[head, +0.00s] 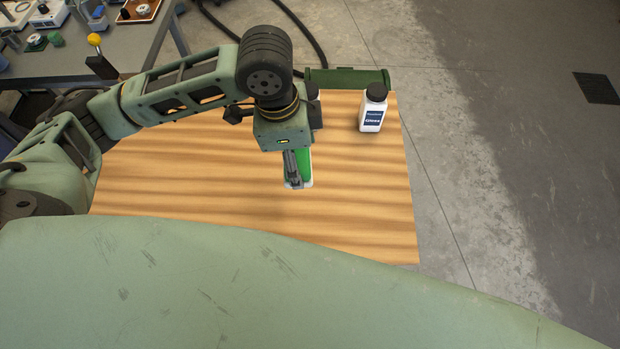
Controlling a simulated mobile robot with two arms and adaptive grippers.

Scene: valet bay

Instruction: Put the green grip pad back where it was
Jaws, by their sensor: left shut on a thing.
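My left gripper (296,180) reaches down over the middle of the wooden table. It is shut on the green grip pad (305,163), a bright green piece that shows beside and behind the fingers. A pale edge shows at its lower end. I cannot tell whether the pad touches the tabletop. Part of the pad is hidden by the gripper. My right gripper is not in view.
The wooden table (200,190) is mostly bare in front and at left. A white bottle (372,115) with a black cap stands at the back right. A cluttered grey workbench (120,45) stands at upper left.

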